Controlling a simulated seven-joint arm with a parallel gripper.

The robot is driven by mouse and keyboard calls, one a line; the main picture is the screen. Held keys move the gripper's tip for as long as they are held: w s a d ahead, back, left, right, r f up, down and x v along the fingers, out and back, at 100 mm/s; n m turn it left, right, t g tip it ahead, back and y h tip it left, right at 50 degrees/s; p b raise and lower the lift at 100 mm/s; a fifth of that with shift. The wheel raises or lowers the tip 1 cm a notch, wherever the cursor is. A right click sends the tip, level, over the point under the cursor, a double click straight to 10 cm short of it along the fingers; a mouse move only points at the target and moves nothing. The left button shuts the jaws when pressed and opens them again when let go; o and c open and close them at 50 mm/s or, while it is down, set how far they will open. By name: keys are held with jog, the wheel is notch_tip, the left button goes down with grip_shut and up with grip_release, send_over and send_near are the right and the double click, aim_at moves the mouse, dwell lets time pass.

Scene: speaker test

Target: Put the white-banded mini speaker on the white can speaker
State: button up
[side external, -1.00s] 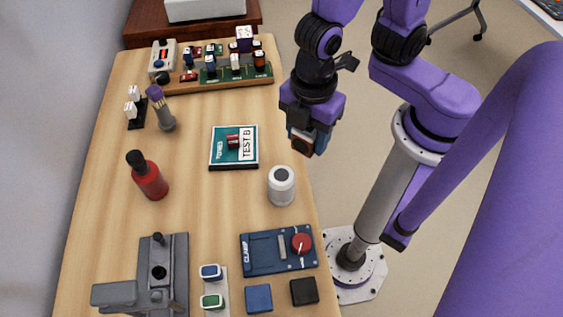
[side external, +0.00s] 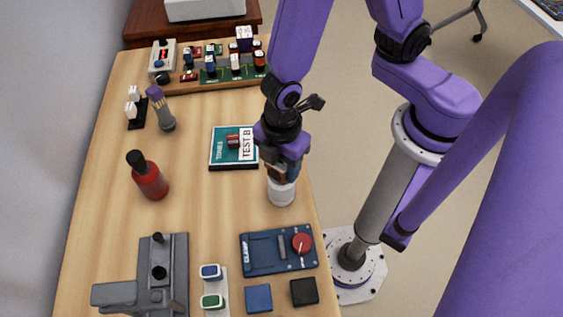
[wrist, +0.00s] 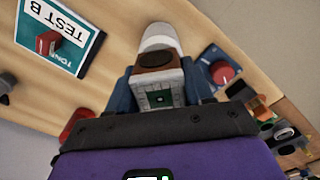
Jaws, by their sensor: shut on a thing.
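My gripper (side external: 281,166) is shut on the white-banded mini speaker (side external: 276,175), a small block with a brown part. In the wrist view the mini speaker (wrist: 155,63) sits between the blue fingers, with a pale lower part and a green square facing the camera. The white can speaker (side external: 281,194) stands upright on the table. Its top is mostly hidden behind my gripper and the mini speaker. The white can speaker (wrist: 158,36) shows just beyond the mini speaker in the wrist view. I cannot tell whether the two touch.
A teal TEST B pad (side external: 220,157) with a small red part lies up and left of the can. A dark blue clamp plate (side external: 262,257) with a red knob lies below it. A red bottle (side external: 150,181) stands left. The table's right edge is close.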

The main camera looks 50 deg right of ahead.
jog(key=shift+f, duration=0.3)
jog(key=o, duration=1.1)
notch_tip(320, 180, up, 11)
jog(key=shift+r, duration=0.2)
jog(key=shift+d+r, duration=0.1)
jog(key=shift+r, duration=0.35)
jog(key=s+d+r+m, duration=0.2)
jog(key=d, duration=0.5)
jog(key=s+d+r+m, duration=0.2)
jog(key=s+d+m, duration=0.1)
jog(key=d, duration=0.5)
jog(key=shift+s+d, duration=0.3)
jog(key=shift+s, duration=0.05)
